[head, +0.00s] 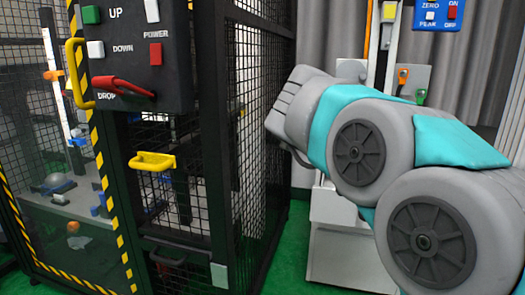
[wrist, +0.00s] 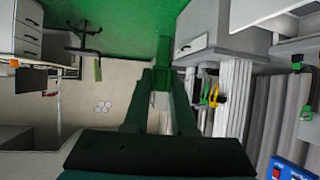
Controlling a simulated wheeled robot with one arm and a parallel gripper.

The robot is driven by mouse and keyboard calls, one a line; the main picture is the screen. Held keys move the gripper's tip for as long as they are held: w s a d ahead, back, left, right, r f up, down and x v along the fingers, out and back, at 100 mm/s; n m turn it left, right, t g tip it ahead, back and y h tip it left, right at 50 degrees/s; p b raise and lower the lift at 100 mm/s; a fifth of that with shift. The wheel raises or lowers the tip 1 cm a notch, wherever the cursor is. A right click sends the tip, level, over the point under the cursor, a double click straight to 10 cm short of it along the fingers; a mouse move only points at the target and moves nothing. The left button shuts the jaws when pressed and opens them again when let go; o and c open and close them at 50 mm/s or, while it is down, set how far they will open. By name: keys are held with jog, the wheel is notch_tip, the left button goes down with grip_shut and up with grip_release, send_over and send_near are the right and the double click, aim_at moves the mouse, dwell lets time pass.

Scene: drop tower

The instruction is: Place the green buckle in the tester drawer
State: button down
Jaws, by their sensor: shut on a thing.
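My gripper (wrist: 161,76) shows in the wrist view, its two dark fingers drawn together. It is shut on a dark green piece (wrist: 163,50) that sticks out past the fingertips, apparently the green buckle. The green floor behind it makes its outline hard to read. In the head view my arm fills the right side and the gripper and held piece are hidden. A light grey cabinet (head: 345,240) stands behind my arm; a grey cabinet also shows in the wrist view (wrist: 196,44), right of the fingertips. I cannot tell which part is the tester drawer.
A black mesh cage (head: 262,130) with a control box (head: 135,50) and yellow handle (head: 152,161) stands at left. Orange (head: 402,75) and green (head: 420,96) clips hang on a grey panel. A blue control panel (head: 438,14) is above. Green floor (head: 294,245) lies between cage and cabinet.

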jog(key=w+d+f+n+t+y, duration=0.1)
jog(key=w+f+n+t, duration=0.25)
jog(key=w, duration=0.45)
jog(key=w+d+f+n+t+y, duration=0.1)
jog(key=w+f+n+t, duration=0.2)
jog(key=w+f, duration=0.3)
jog(key=w+a+f+n+t+y, duration=0.35)
jog(key=a+f, duration=0.25)
jog(key=a, duration=0.2)
jog(key=w+a+f+n+t+y, duration=0.25)
jog(key=w+a+f+n, duration=0.2)
jog(key=a, duration=0.45)
notch_tip(320, 180, down, 15)
jog(key=w+n+y, duration=0.3)
jog(key=n+y, duration=0.1)
jog(key=v, duration=0.6)
jog(key=shift+s, duration=0.4)
jog(key=shift+f+t, duration=0.15)
jog(key=shift+t, duration=0.1)
